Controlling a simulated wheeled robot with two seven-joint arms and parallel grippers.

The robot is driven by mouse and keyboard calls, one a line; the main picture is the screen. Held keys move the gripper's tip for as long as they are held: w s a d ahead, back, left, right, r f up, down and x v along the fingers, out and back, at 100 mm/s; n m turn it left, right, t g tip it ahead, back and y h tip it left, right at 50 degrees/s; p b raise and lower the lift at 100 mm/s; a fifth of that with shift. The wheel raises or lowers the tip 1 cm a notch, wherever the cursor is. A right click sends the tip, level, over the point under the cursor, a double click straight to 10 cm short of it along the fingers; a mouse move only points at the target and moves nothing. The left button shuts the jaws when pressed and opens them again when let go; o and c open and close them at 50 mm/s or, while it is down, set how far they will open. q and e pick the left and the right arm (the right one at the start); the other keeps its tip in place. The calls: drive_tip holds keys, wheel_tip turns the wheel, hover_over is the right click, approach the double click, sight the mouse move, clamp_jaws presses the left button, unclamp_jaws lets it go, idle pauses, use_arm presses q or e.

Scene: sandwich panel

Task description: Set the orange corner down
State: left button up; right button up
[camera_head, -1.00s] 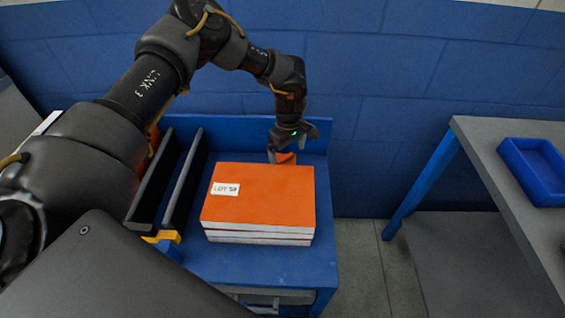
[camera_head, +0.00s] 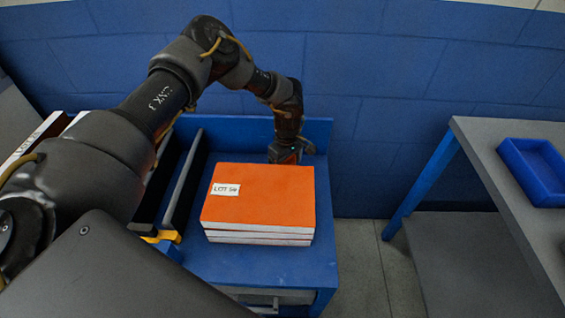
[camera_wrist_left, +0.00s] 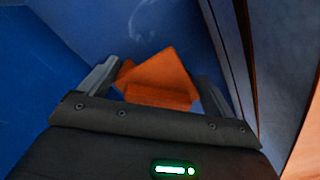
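The orange corner (camera_wrist_left: 160,78) is between the two fingers of my left gripper (camera_wrist_left: 158,82) in the left wrist view. It fills the gap and appears to touch both fingers. In the head view my left gripper (camera_head: 287,155) points down just behind the stack of orange panels (camera_head: 262,192), low over the back of the blue bench. The stack and the gripper hide most of the corner there, and I cannot tell whether it touches the bench. My right gripper is not in view.
The panel stack, with a white lot label (camera_head: 226,189), sits on the blue bench (camera_head: 250,264). A dark upright rack (camera_head: 184,190) stands left of it. A blue wall rises behind. At the right, a grey table (camera_head: 500,165) bears a blue bin (camera_head: 535,168).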

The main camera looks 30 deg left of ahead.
sight(286, 162)
use_arm(q)
drive_tip(key=c, duration=0.4)
wheel_tip(286, 162, up, 9)
drive_tip(key=shift+r, duration=0.1)
drive_tip(key=shift+s+r+p, duration=0.1)
drive_tip(key=shift+r+p, duration=0.2)
drive_tip(key=shift+r, duration=0.35)
drive_tip(key=s+d+r+m+p, duration=0.2)
drive_tip(key=s+r+m+p, duration=0.2)
drive_tip(key=r+p, duration=0.5)
drive_tip(key=s+d+r+m+p, duration=0.2)
drive_tip(key=s+r+m+p, duration=0.3)
drive_tip(key=s+r+p, duration=0.4)
drive_tip(key=s+d+r+m+p, duration=0.2)
drive_tip(key=s+r+m+p, duration=0.3)
drive_tip(key=r+p, duration=0.5)
drive_tip(key=shift+s+r, duration=0.4)
drive_tip(key=shift+r, duration=0.75)
drive_tip(key=shift+s+r, duration=0.45)
drive_tip(key=shift+r, duration=0.65)
drive_tip(key=shift+s+r, duration=0.4)
drive_tip(key=shift+r, duration=0.75)
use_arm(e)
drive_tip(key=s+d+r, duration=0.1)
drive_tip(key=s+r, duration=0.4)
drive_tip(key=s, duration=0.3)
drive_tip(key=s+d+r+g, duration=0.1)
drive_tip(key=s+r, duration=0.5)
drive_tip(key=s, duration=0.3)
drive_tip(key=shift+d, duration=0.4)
